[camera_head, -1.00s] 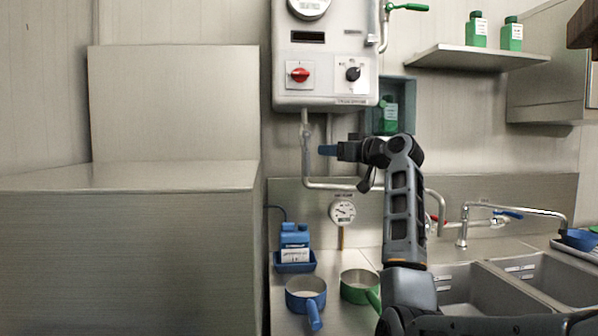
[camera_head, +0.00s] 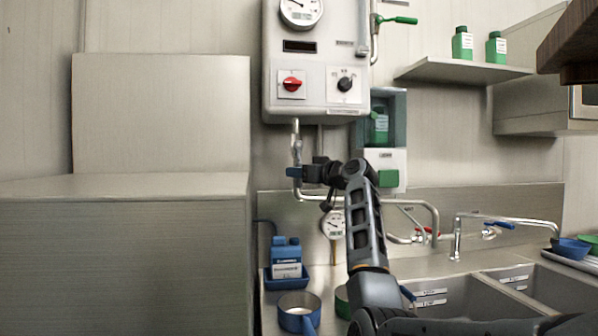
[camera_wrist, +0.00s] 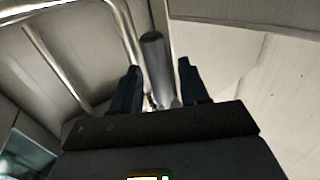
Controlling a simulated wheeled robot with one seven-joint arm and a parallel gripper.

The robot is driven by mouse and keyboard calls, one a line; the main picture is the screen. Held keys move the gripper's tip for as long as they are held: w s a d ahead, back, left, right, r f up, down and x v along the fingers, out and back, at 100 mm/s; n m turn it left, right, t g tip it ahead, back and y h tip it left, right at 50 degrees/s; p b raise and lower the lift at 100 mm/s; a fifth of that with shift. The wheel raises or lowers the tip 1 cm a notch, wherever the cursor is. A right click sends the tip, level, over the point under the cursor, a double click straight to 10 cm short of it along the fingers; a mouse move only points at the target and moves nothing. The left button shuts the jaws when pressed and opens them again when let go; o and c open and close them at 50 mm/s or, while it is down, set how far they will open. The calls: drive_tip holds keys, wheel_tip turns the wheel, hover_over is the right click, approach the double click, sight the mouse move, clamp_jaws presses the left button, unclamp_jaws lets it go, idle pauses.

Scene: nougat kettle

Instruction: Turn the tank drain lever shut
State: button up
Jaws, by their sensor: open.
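The white tank (camera_head: 315,75) hangs on the wall with a gauge and two knobs. A grey valve and lever (camera_head: 296,150) hang on the pipe under it, partly behind my gripper in the head view. In the wrist view a grey rounded bar, apparently the lever (camera_wrist: 156,62), stands between my fingers. My gripper (camera_head: 296,172) is open, just below the tank at that pipe; its dark blue fingers also show in the wrist view (camera_wrist: 160,80). The fingers are on either side of the bar with gaps visible. I cannot tell how far the lever is turned.
A green-handled valve (camera_head: 400,20) is at the tank's upper right. A dispenser (camera_head: 384,165) hangs right of my gripper. A thermometer dial (camera_head: 333,224), a blue canister (camera_head: 287,255) and a blue pan (camera_head: 299,312) are below. A large metal cabinet (camera_head: 120,250) is at left.

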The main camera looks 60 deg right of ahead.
drive_tip(key=shift+w, duration=0.3)
clamp_jaws()
idle(0.3)
